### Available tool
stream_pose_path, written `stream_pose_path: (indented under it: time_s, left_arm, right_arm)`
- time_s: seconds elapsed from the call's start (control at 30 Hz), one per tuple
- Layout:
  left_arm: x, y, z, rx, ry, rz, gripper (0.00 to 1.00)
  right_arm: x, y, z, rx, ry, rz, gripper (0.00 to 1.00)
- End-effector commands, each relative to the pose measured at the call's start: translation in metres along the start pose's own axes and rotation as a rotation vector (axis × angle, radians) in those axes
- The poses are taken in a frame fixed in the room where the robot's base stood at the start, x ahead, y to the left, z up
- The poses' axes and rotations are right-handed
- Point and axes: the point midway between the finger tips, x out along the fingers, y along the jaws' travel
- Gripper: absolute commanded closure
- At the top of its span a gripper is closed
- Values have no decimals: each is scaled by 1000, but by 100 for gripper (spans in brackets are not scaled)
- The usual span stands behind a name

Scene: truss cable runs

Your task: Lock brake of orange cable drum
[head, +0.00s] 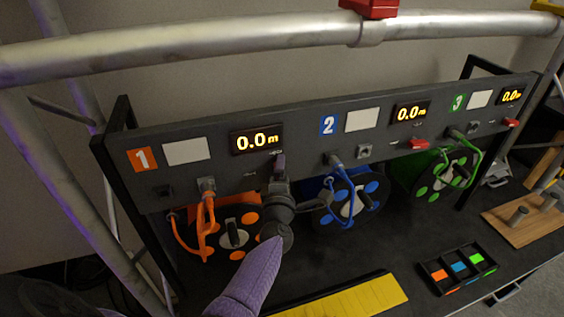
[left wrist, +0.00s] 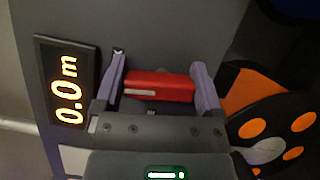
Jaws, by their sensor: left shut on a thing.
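The orange cable drum (head: 217,243) sits under panel section 1, with orange cable running up to a connector. In the left wrist view the drum (left wrist: 258,122) shows at the right. My left gripper (head: 279,163) is at the panel just below the first 0.0 m display, to the upper right of the drum. In the left wrist view its fingers (left wrist: 161,84) are shut on the red brake lever (left wrist: 160,86), one at each end. In the head view the gripper hides this lever. My right gripper is not in view.
The blue drum (head: 350,200) and green drum (head: 440,178) stand to the right. Their red levers (head: 418,144) (head: 511,122) are on the panel (head: 300,128). A yellow strip (head: 350,298) and a tray with coloured pieces (head: 432,268) lie in front. A truss tube (head: 200,40) crosses above.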

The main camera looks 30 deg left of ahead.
Motion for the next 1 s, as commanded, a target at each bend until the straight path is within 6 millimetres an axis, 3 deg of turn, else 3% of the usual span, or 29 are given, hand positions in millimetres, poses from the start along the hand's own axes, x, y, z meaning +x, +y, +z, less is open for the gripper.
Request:
stream_pose_path:
  time_s: [0.3, 0.9, 0.93, 1.0]
  left_arm:
    - [0, -1, 1, 114, -1, -51, 71]
    - [0, -3, 1, 145, -2, -63, 71]
    - [0, -3, 1, 145, -2, -63, 5]
    - [0, -3, 1, 145, -2, -62, 0]
  right_arm:
    - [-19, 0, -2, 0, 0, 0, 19]
    - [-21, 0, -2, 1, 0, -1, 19]
    - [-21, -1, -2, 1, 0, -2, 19]
    - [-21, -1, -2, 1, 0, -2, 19]
